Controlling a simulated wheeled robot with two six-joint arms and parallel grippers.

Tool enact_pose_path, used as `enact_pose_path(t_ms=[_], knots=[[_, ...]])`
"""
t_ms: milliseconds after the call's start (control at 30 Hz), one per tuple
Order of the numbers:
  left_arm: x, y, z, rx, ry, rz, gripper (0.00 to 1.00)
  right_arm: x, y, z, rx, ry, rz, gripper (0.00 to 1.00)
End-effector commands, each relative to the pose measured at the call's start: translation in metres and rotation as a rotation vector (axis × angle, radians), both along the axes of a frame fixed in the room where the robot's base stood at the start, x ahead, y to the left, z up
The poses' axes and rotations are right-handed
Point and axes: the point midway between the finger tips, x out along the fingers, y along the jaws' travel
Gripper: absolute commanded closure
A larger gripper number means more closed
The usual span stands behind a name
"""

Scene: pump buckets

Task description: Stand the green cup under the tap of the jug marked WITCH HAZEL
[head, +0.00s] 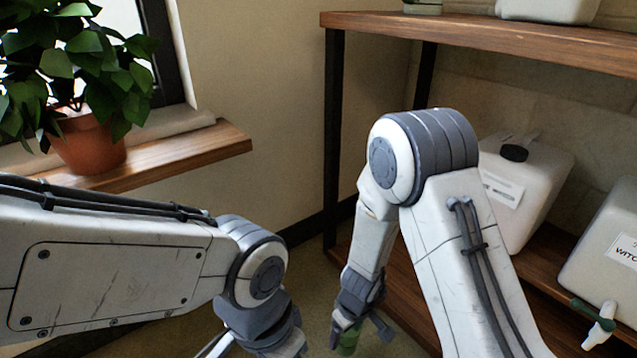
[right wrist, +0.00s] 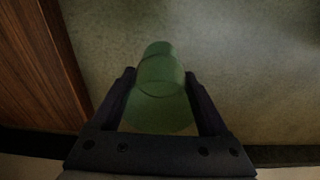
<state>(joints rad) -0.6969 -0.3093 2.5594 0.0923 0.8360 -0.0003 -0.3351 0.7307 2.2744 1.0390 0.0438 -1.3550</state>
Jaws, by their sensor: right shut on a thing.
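A white jug (head: 612,262) stands on the lower shelf at the right edge of the head view. Its label is cut off and shows "WITC". Its white tap (head: 600,326) with a green part juts out at the front, near the bottom right corner. My right gripper (head: 350,328) is shut on the green cup (head: 349,342), low in the middle, left of the tap and apart from it. In the right wrist view the cup (right wrist: 160,75) sits between the two fingers (right wrist: 159,82), over the floor.
Another white jug (head: 530,185) with a black cap stands farther back on the lower shelf (head: 545,255). The upper shelf (head: 480,40) and its dark post (head: 333,130) are above and behind my right arm. A potted plant (head: 90,145) stands on a ledge at the left.

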Motion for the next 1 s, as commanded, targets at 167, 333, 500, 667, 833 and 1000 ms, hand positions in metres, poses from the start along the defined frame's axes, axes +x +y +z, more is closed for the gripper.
enact_pose_path(t_ms=[167,333,500,667,833,1000], knots=[[0.000,0.000,0.021,0.000,0.000,0.000,0.50,0.000,-0.007,0.022,-0.001,0.001,-0.023,0.78],[0.000,0.000,0.041,0.000,0.000,0.000,0.50,0.001,-0.011,0.043,-0.001,0.002,-0.043,0.78],[0.000,0.000,0.073,0.000,0.000,0.000,0.50,0.002,-0.015,0.076,0.000,0.002,-0.068,0.78],[0.000,0.000,0.118,0.000,0.000,0.000,0.50,0.004,-0.022,0.123,0.000,0.002,-0.110,0.78],[0.000,0.000,0.164,0.000,0.000,0.000,0.50,0.005,-0.031,0.170,-0.001,0.003,-0.155,0.78],[0.000,0.000,0.209,0.000,0.000,0.000,0.50,0.006,-0.039,0.217,-0.002,0.005,-0.200,0.78]])
